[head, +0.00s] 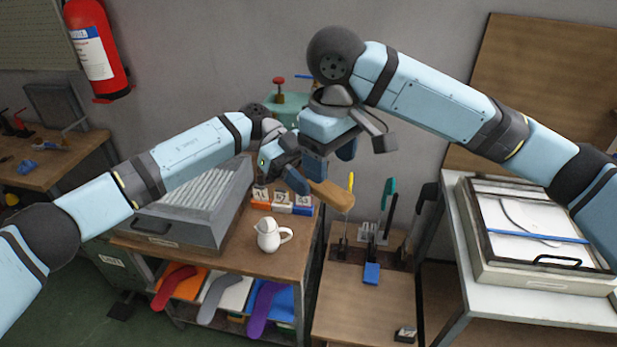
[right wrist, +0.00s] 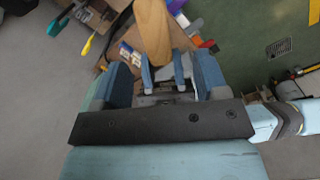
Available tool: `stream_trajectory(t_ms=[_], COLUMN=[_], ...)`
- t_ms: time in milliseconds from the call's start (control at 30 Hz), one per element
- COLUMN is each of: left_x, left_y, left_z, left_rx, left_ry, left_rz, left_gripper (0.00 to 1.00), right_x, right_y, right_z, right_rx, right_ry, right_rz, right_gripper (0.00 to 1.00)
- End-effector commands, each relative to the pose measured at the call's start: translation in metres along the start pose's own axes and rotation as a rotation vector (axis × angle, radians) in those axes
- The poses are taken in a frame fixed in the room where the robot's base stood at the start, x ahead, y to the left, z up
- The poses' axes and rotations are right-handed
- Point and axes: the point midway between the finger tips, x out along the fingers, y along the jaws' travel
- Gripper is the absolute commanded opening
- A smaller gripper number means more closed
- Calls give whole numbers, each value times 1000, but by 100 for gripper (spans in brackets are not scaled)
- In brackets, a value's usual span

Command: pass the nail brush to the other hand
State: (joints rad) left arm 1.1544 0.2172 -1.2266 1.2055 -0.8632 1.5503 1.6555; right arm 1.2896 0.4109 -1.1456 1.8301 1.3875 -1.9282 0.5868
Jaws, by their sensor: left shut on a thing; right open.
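The nail brush, a tan wooden piece (head: 331,195), is held in the air above the workbench in the head view. It also shows at the top of the right wrist view (right wrist: 152,32). My left gripper (head: 297,180) is shut on one end of it. My right gripper (head: 332,160) is open, just above and beside the brush in the head view. In the right wrist view its two blue fingers (right wrist: 163,82) stand apart, with the brush beyond them. I cannot tell whether they touch it. The bristles are not visible.
A white jug (head: 268,235) stands on the wooden bench below. Upright tools (head: 385,215) stand on a lower table at right. A framed case (head: 540,235) sits on the white table.

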Motion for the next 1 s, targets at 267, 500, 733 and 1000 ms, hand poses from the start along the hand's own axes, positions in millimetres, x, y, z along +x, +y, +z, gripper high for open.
stream_trajectory(t_ms=[267, 500, 733, 1000], left_x=[0, 0, 0, 0], left_y=[0, 0, 0, 0], left_z=[0, 0, 0, 0], left_rx=[0, 0, 0, 0], left_ry=[0, 0, 0, 0], left_rz=[0, 0, 0, 0], left_gripper=[14, 14, 14, 14], right_x=[-45, -47, -25, 71], right_y=[-1, 13, 76, 121], right_z=[0, -15, -69, -89], right_rx=[0, 32, 112, 192], right_ry=[1, 101, 494, 745], right_rz=[0, 7, 101, 110], right_gripper=[67, 67, 67, 67])
